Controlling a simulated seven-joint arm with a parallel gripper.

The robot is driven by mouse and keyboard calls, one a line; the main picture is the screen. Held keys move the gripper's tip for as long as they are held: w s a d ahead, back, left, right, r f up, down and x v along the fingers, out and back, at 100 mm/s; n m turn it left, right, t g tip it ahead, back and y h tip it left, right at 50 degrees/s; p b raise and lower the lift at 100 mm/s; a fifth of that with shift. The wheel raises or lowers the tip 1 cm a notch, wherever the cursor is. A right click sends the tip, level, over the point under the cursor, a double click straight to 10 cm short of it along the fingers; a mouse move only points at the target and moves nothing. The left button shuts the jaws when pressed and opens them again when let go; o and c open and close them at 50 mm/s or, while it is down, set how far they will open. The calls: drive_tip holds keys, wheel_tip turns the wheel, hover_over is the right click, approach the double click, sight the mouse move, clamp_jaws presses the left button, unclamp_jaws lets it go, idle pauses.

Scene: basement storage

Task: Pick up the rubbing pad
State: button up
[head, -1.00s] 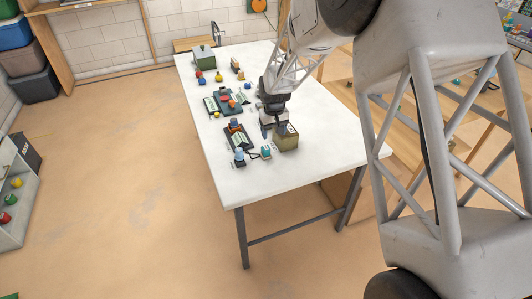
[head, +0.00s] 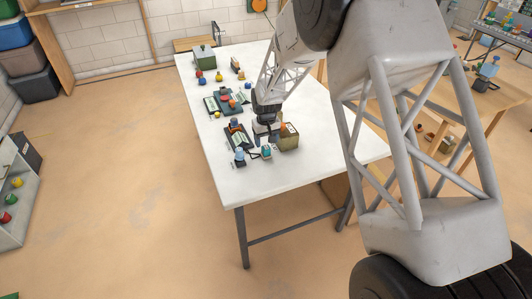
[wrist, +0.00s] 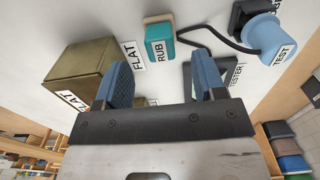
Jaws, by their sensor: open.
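In the head view the pad (head: 266,152) is near the table's near end. My gripper (wrist: 161,80) is open, with its two blue fingers apart and nothing between them. In the wrist view the pad lies beyond the fingertips, roughly in line with the gap between them. In the head view my gripper (head: 264,135) is just behind the pad, apart from it.
An olive box marked "FLAT" (wrist: 82,70) stands close to the left finger in the wrist view. A blue "TEST" piece (wrist: 262,36) with a dark cable is on the right. More small items and a green box (head: 203,58) stand farther along the table (head: 310,165).

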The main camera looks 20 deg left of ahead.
sight(266, 147)
drive_tip(key=shift+f, duration=0.2)
drive_tip(key=shift+f, duration=2.55)
drive_tip(key=shift+c, duration=0.2)
drive_tip(key=c, duration=1)
drive_tip(key=shift+r, duration=0.1)
drive_tip(key=shift+a+r, duration=0.1)
drive_tip(key=shift+r, duration=0.6)
wheel_tip(266, 147, up, 2)
drive_tip(key=shift+w+r, duration=0.1)
drive_tip(key=s+d, duration=0.3)
drive_tip(key=s, duration=0.1)
drive_tip(key=s+d+r, duration=0.1)
drive_tip(key=s+d, duration=0.2)
drive_tip(key=s, duration=0.1)
drive_tip(key=s+d, duration=0.3)
drive_tip(key=s, duration=0.2)
drive_tip(key=shift+s+d+r, duration=0.1)
drive_tip(key=shift+d+r, duration=0.05)
